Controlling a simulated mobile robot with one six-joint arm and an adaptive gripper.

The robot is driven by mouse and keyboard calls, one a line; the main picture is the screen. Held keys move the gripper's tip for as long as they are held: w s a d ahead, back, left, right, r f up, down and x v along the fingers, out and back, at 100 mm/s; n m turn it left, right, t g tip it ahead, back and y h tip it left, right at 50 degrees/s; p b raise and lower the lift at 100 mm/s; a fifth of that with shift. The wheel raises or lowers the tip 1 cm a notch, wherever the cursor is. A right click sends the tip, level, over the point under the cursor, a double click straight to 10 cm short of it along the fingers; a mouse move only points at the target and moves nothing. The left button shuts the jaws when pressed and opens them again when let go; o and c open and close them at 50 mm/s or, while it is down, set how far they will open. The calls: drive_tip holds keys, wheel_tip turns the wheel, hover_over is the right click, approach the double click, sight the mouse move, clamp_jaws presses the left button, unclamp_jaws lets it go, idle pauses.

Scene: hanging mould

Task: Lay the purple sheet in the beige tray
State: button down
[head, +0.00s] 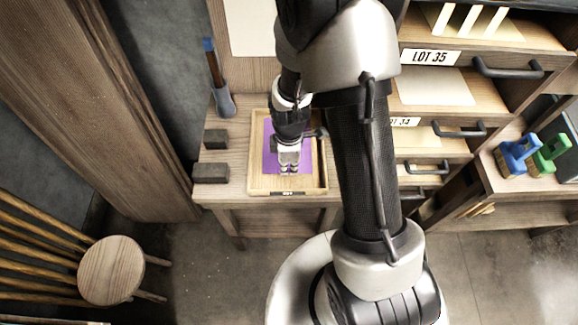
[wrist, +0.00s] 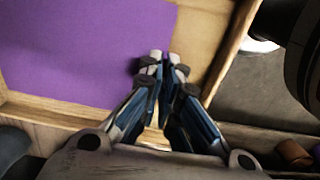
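The purple sheet (head: 270,140) shows inside the outline of the beige tray (head: 257,181), and it looks flat. In the wrist view the sheet (wrist: 80,45) fills the upper left, with a strip of tray floor showing beside it and the tray wall (wrist: 228,55) at the right. My gripper (head: 289,173) points down at the sheet's front edge. In the wrist view its fingertips (wrist: 164,57) are close together at that edge. I cannot tell whether they pinch the sheet or only stand close to it. The fingers hide part of the sheet's edge and one corner.
Two dark blocks (head: 211,172) and a blue-handled tool in a holder (head: 223,101) stand left of the tray. Drawers with handles (head: 459,130) are at the right, beyond my arm. Blue and green tools (head: 517,155) stand farther right. A wooden stool (head: 111,270) is front left.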

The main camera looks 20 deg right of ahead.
drive_tip(key=shift+f, duration=0.2)
drive_tip(key=c, duration=1.8)
unclamp_jaws()
drive_tip(key=shift+r, duration=0.1)
drive_tip(key=shift+r, duration=0.1)
wheel_tip(320, 180, up, 19)
drive_tip(key=m+t+p, duration=0.1)
drive_tip(key=m+p, duration=0.1)
drive_tip(key=p, duration=0.3)
drive_tip(key=s+r+m+t, duration=0.3)
drive_tip(key=s+r+m, duration=0.9)
drive_tip(key=s+r, duration=0.4)
drive_tip(key=shift+s+a+r+t, duration=0.2)
drive_tip(key=shift+s+t, duration=0.05)
drive_tip(key=shift+t, duration=0.05)
